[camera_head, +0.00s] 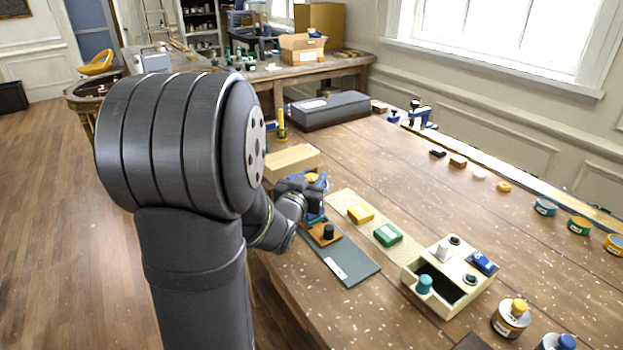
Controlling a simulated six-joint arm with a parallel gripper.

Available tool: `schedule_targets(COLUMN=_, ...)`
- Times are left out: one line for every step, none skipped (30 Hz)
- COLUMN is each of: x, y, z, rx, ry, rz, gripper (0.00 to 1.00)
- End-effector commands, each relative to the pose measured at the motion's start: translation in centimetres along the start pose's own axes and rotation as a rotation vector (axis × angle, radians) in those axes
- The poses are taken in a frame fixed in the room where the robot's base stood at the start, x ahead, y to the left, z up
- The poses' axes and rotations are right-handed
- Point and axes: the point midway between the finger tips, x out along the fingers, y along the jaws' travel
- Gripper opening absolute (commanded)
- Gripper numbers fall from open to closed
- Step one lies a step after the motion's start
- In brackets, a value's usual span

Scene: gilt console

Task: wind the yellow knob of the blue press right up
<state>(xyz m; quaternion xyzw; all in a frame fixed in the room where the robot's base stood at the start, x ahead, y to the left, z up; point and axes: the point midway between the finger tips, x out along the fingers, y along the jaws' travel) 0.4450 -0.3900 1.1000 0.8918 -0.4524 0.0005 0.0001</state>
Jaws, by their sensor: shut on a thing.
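The blue press (324,193) stands near the left edge of the wooden workbench, partly hidden behind my gripper. Its yellow knob (313,178) shows as a small patch at the top, between the dark jaws. My gripper (309,183) is at the knob and shut on it. My arm reaches in from the left and covers part of the press. An orange-brown base (318,238) with a black knob (328,231) sits just in front of the press. How high the press's screw stands is too small to tell.
A grey-green board (352,272) lies in front. A pale strip with a yellow block (361,213) and a green block (388,234) lies to the right. A wooden box (413,284) stands nearer. A wooden block (291,161) is behind the press.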

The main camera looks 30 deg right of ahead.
Motion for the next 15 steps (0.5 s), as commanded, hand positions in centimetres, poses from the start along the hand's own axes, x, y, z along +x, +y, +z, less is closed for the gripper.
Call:
schedule_targets(x=-0.08, y=0.04, z=0.24, rx=-0.001, ry=-0.006, rz=-0.004, gripper=0.1)
schedule_targets(x=-0.08, y=0.03, z=0.24, rx=-0.001, ry=-0.006, rz=-0.006, gripper=0.1)
schedule_targets(x=-0.08, y=0.01, z=0.25, rx=-0.001, ry=-0.006, rz=-0.008, gripper=0.1)
schedule_targets(x=-0.08, y=0.01, z=0.25, rx=-0.001, ry=-0.006, rz=-0.009, gripper=0.1)
schedule_targets(x=-0.08, y=0.0, z=0.25, rx=-0.001, ry=-0.006, rz=-0.009, gripper=0.1)
schedule_targets(x=-0.08, y=0.0, z=0.26, rx=-0.001, ry=-0.006, rz=-0.009, gripper=0.1)
schedule_targets(x=-0.08, y=-0.01, z=0.26, rx=-0.001, ry=-0.006, rz=-0.009, gripper=0.1)
schedule_targets(x=-0.08, y=-0.01, z=0.26, rx=-0.001, ry=-0.007, rz=-0.009, gripper=0.1)
schedule_targets(x=-0.08, y=-0.01, z=0.27, rx=-0.001, ry=-0.007, rz=-0.009, gripper=0.1)
schedule_targets(x=-0.08, y=0.0, z=0.27, rx=-0.001, ry=-0.007, rz=-0.009, gripper=0.1)
schedule_targets(x=-0.08, y=0.0, z=0.27, rx=-0.001, ry=-0.007, rz=-0.009, gripper=0.1)
schedule_targets(x=-0.08, y=0.0, z=0.28, rx=-0.001, ry=-0.007, rz=-0.009, gripper=0.1)
schedule_targets(x=-0.08, y=0.0, z=0.28, rx=-0.001, ry=-0.007, rz=-0.009, gripper=0.1)
schedule_targets(x=-0.08, y=0.0, z=0.28, rx=-0.001, ry=-0.007, rz=-0.009, gripper=0.35)
schedule_targets(x=-0.08, y=0.0, z=0.29, rx=-0.001, ry=-0.007, rz=-0.009, gripper=0.43)
